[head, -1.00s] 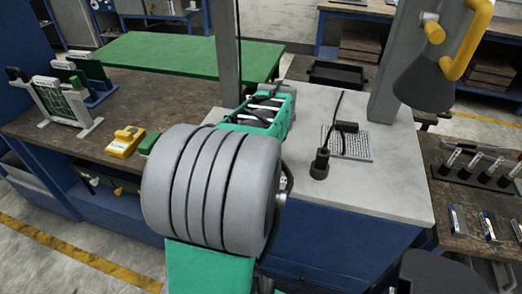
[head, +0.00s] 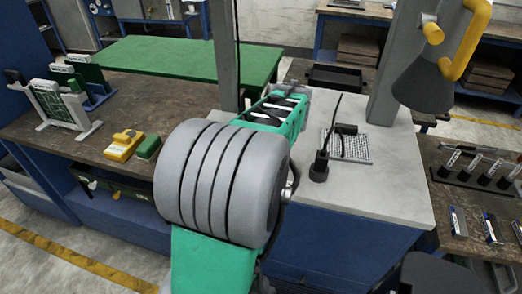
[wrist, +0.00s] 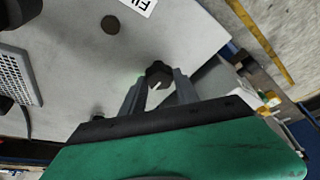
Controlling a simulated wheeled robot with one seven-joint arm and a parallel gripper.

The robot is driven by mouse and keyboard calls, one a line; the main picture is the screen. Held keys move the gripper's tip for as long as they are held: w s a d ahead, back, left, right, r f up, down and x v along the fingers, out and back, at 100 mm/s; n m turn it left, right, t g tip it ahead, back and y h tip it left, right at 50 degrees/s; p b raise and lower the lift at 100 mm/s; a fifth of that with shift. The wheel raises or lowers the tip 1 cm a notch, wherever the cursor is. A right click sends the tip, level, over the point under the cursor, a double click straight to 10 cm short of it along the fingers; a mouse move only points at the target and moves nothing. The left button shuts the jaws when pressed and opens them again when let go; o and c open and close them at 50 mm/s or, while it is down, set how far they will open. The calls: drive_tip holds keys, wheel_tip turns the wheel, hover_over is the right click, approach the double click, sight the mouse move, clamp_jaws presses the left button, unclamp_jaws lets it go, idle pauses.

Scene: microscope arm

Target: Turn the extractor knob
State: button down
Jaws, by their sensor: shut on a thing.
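The extractor knob (wrist: 158,71) is a small dark knob with a white pointer line, seen in the wrist view on the pale grey worktop side. My gripper (wrist: 157,82) has its two grey fingers around the knob, one on each side, and is shut on it. In the head view my gripper reaches toward the post at the back edge of the grey worktop. The knob cannot be made out there. The grey extractor hood (head: 425,85) with its yellow handle (head: 470,40) hangs at the upper right of the head view.
A black stand with a cable (head: 319,165) and a perforated plate (head: 347,146) are on the grey worktop (head: 385,190). A yellow device (head: 123,146) and a green block (head: 148,148) lie on the brown bench at left. A grey post (head: 228,55) rises close to my arm.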

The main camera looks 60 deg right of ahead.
drive_tip(key=c, duration=0.9)
unclamp_jaws()
drive_tip(key=v, duration=0.8)
drive_tip(key=shift+w, duration=0.1)
drive_tip(key=w+a+f+n+y, duration=0.1)
drive_tip(key=w+a+f+n, duration=0.15)
drive_tip(key=w+a, duration=1.5)
drive_tip(key=s+a+f+n, duration=0.1)
drive_tip(key=a+f+n, duration=0.1)
drive_tip(key=a, duration=1)
drive_tip(key=s+a+f+n+y, duration=0.1)
drive_tip(key=a+n, duration=0.1)
drive_tip(key=a, duration=1)
drive_tip(key=shift+f+n+y, duration=0.3)
drive_tip(key=shift+f+n, duration=0.05)
